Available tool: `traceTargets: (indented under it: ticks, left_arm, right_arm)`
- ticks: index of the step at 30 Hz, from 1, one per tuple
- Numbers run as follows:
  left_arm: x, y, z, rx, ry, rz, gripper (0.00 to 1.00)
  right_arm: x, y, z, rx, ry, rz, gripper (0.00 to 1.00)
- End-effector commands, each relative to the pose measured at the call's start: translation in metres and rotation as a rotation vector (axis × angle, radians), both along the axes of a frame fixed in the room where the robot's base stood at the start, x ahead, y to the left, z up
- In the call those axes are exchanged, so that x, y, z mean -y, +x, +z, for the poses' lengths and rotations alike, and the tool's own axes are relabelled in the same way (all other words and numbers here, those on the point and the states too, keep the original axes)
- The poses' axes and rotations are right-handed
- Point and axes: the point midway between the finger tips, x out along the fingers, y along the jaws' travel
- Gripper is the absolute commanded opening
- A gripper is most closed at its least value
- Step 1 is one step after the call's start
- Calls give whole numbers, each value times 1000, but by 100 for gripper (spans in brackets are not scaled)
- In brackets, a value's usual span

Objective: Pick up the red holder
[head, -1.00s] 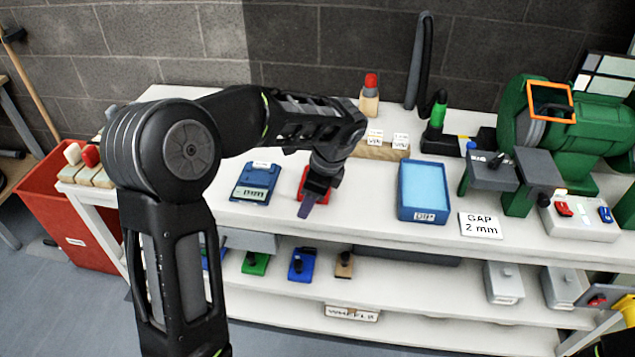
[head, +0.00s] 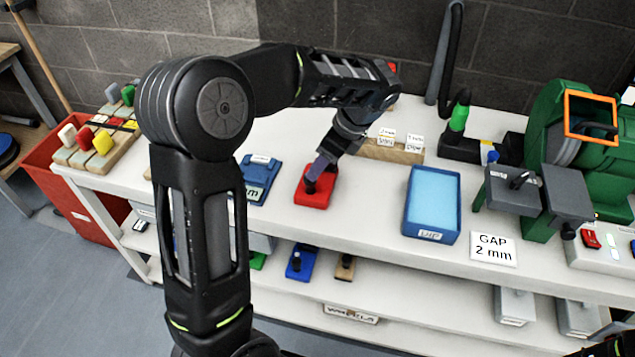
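The red holder (head: 320,197) is a flat red block with a dark upright knob, lying on the white bench top in the middle of the head view. My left arm comes in from the left, and its gripper (head: 320,166) points down at the holder's back-left part, at the knob. A purple-grey finger shows just above the knob. I cannot tell whether it touches the knob or whether the fingers are open. The wrist hides the far edge of the holder.
A blue gauge (head: 258,182) lies left of the holder, partly behind my arm. A blue DIP tray (head: 409,222) stands to the right, near a GAP 2 mm card (head: 493,249). A labelled wooden block (head: 400,152) is behind. Bare bench top lies in front of the holder.

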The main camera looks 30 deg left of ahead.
Motion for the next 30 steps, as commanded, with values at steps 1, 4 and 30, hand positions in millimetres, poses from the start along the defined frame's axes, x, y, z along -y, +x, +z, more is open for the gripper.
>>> traceTargets:
  ticks: [1,4,30]
  left_arm:
    - [-1,0,-2,-1,0,0,55]
    - [-4,-1,-10,-1,0,2,55]
    - [-31,-4,-67,-3,0,1,55]
  right_arm:
    - [0,0,0,0,0,0,0]
    - [0,0,1,1,0,0,0]
    - [0,0,9,0,0,0,0]
